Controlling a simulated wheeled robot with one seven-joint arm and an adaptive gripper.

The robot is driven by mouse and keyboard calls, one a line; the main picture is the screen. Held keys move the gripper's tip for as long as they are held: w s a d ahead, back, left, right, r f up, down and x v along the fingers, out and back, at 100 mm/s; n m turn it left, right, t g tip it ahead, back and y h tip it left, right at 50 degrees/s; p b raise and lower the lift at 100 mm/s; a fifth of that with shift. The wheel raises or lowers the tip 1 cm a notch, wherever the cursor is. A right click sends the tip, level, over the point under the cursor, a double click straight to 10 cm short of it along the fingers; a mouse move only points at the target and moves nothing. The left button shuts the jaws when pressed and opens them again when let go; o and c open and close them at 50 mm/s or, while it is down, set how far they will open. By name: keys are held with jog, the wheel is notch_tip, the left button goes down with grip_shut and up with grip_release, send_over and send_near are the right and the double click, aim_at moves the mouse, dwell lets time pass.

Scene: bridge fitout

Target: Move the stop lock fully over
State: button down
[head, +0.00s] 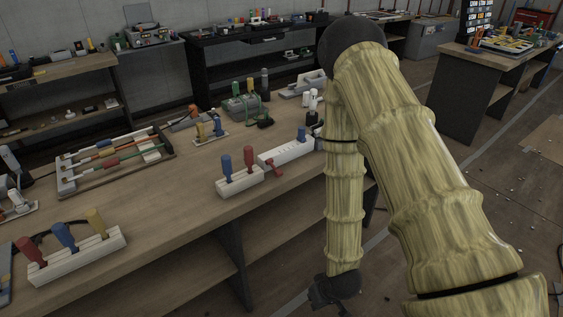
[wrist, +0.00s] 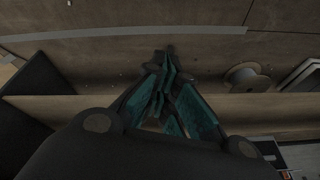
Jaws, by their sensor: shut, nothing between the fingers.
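I cannot tell for sure which part is the stop lock. A white block (head: 287,153) on the workbench has a blue handle (head: 301,134) on top and a small red knob (head: 274,168) at its front. Beside it to the left is a shorter white block (head: 239,181) with an upright blue and an upright red handle. My gripper (head: 335,291) hangs low in front of the bench, well below and apart from these blocks. In the wrist view my gripper (wrist: 168,72) has its teal-sided fingers together and empty. My arm hides the bench's right end.
A white block (head: 78,258) with red, blue and yellow handles sits at the bench's near left. A rack of coloured tools (head: 115,160) lies behind it. The bench (head: 180,215) has bare top between them. The wrist view shows a shelf edge (wrist: 60,105) and a spool (wrist: 247,78).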

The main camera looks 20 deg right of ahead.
jog(key=w+d+r+n+t+y+p, duration=0.1)
jog(key=w+r+t, duration=0.1)
jog(key=w+r, duration=0.8)
jog(key=w+d+r+n+t+y, duration=0.1)
jog(key=w+r+t, duration=0.35)
jog(key=r, duration=0.85)
jog(key=w+d+r+n+t+y+p, duration=0.1)
jog(key=w+r+n, duration=0.1)
jog(key=w+r, duration=0.9)
jog(key=p, duration=0.2)
send_near(272, 164)
jog(key=w+a+r, duration=0.1)
jog(key=w, duration=0.2)
jog(key=shift+w+a+f+p, duration=0.15)
jog(key=shift+f+p, duration=0.15)
jog(key=shift+f, duration=1.25)
